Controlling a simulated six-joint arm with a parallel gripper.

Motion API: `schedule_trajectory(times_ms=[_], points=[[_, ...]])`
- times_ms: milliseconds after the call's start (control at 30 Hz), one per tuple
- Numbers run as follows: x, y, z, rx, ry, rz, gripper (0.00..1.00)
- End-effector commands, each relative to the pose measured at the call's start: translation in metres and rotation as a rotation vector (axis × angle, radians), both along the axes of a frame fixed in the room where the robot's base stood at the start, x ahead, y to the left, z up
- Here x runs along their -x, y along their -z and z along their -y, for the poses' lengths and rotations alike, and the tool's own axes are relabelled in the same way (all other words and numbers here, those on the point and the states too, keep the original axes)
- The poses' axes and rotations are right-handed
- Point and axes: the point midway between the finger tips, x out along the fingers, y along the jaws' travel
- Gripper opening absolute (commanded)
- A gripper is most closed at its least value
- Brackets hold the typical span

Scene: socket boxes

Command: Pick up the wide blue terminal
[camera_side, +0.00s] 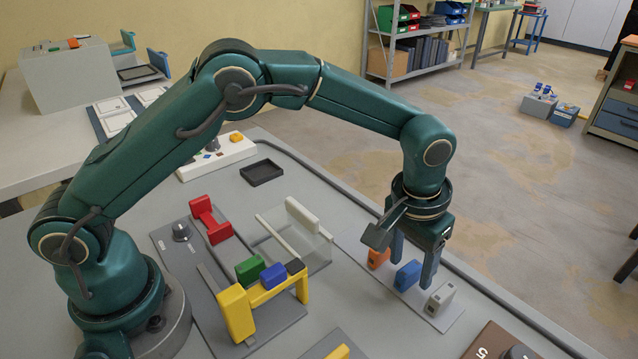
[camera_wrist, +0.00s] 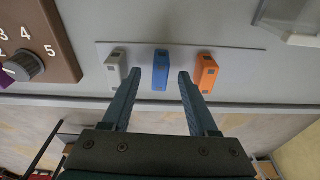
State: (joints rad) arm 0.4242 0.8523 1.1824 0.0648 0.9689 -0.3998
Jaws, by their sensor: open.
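A blue block (camera_side: 407,275) stands on a pale strip between an orange block (camera_side: 377,258) and a light grey block (camera_side: 440,299). In the wrist view the blue block (camera_wrist: 161,70) is in the middle, with the grey one (camera_wrist: 115,68) left and the orange one (camera_wrist: 205,73) right. My gripper (camera_side: 412,274) is open and points down at this row. In the wrist view the fingertips of my gripper (camera_wrist: 160,76) lie on either side of the blue block, with gaps to it.
A red holder (camera_side: 210,220), a clear-sided box (camera_side: 305,250) and a black tray (camera_side: 262,172) stand nearby. A brown dial box (camera_wrist: 35,40) is beside the strip.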

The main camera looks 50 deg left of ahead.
Motion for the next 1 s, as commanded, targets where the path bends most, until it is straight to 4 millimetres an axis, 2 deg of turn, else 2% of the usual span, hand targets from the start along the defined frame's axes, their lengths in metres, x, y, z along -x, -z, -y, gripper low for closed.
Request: schedule_trajectory(times_ms=[133, 433, 467, 600, 1000], points=[[-0.002, 0.014, 0.0, -0.001, -0.001, -0.001, 0.59], [-0.003, 0.017, 0.0, 0.0, -0.001, 0.001, 0.59], [-0.003, 0.017, 0.0, 0.0, -0.001, 0.001, 0.56], [-0.003, 0.017, 0.0, 0.0, -0.001, 0.001, 0.02], [-0.003, 0.015, 0.0, 0.001, -0.001, 0.002, 0.0]])
